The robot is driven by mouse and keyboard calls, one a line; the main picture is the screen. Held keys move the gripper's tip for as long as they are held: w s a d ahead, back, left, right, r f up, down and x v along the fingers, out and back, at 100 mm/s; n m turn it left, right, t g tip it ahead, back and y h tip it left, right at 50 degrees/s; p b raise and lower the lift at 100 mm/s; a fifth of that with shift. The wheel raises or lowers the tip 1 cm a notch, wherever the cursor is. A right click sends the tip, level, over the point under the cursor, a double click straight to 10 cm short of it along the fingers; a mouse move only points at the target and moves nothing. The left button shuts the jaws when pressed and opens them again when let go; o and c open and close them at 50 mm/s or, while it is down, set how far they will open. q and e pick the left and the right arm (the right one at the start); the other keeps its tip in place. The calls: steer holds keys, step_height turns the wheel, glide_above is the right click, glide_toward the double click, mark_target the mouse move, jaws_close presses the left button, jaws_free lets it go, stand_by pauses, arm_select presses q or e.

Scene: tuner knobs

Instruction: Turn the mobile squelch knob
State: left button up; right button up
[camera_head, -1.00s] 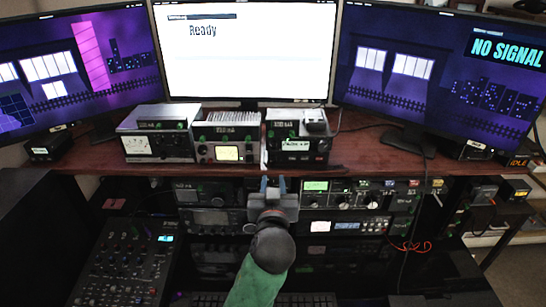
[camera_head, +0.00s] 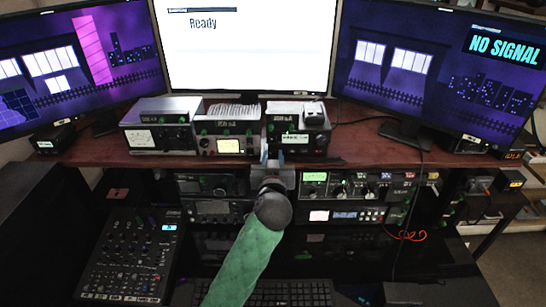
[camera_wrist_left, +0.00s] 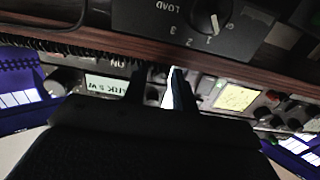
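I cannot tell for sure which knob is the mobile squelch knob. A radio with a green display (camera_head: 295,138) stands on the wooden shelf; small knobs are on its front. The display shows upside down in the left wrist view (camera_wrist_left: 106,86). My left gripper (camera_head: 273,157) is at the shelf's front edge, below the left end of this radio. In the left wrist view its two fingers (camera_wrist_left: 160,84) are apart with a narrow gap, pointing at the radio fronts. Nothing shows held. The gripper hides part of the shelf edge. My right gripper is not in view.
A unit with a yellow meter (camera_head: 228,146) stands left of the radio. Rack units with knobs (camera_head: 345,190) sit below the shelf (camera_head: 370,150). A dark panel with a LOAD dial (camera_wrist_left: 208,18) is close to the fingers. A mixer (camera_head: 128,262) is at lower left; monitors stand behind.

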arm_select(q)
steer(key=shift+s, duration=0.1)
jaws_close()
steer(key=shift+r, duration=0.1)
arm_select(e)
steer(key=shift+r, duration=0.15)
arm_select(q)
steer(key=shift+m+p, duration=0.3)
steer(key=shift+m, duration=0.6)
steer(key=shift+m+p, duration=0.65)
steer(key=shift+m, duration=0.85)
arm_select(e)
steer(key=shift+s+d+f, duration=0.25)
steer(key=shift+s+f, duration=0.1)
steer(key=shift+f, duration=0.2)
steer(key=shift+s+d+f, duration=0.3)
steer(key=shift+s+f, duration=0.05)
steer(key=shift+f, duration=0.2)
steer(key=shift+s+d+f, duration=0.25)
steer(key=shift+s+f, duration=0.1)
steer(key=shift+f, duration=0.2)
